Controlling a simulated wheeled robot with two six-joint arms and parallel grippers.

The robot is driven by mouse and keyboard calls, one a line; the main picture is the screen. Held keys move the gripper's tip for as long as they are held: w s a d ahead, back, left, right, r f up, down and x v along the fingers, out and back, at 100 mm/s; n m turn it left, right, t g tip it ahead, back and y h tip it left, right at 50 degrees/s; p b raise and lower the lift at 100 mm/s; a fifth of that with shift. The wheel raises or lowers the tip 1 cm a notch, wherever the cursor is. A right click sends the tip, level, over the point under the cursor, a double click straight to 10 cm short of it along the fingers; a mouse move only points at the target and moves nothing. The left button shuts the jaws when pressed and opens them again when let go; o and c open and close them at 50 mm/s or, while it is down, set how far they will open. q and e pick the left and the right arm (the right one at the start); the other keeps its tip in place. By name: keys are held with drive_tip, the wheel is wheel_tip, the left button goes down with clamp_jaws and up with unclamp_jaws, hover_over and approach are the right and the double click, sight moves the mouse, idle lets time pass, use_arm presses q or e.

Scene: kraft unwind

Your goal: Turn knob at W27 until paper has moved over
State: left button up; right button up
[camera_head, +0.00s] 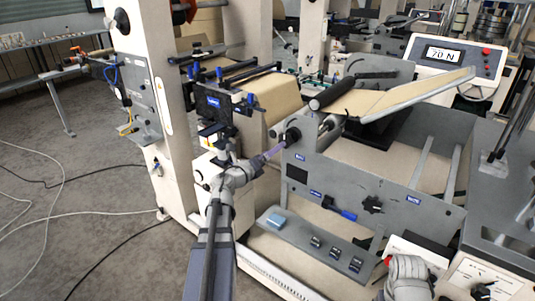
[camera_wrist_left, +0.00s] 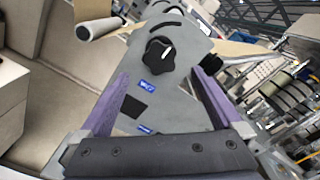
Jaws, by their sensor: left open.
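A black lobed knob (camera_head: 292,134) sits on the upper left of a grey machine side plate. In the left wrist view the knob (camera_wrist_left: 160,53) shows a white pointer mark and has a blue label (camera_wrist_left: 147,85) below it; I cannot read the label's text. My left gripper (camera_head: 277,149) is just to the left of the knob and slightly below it. In the left wrist view its purple fingers (camera_wrist_left: 163,76) are spread wide, with the knob beyond and between them, apparently untouched. Brown paper (camera_head: 277,97) runs over the rollers behind.
A black star knob (camera_head: 372,204) and a blue-handled lever (camera_head: 338,209) sit lower on the plate. A dark roller (camera_head: 332,93) juts out above the knob. A display (camera_head: 443,54) reads 20 N. Floor at the left is open, with loose cables.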

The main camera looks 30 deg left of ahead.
sight(285, 147)
use_arm(q)
drive_tip(key=w, duration=0.9)
drive_tip(key=shift+d, duration=0.35)
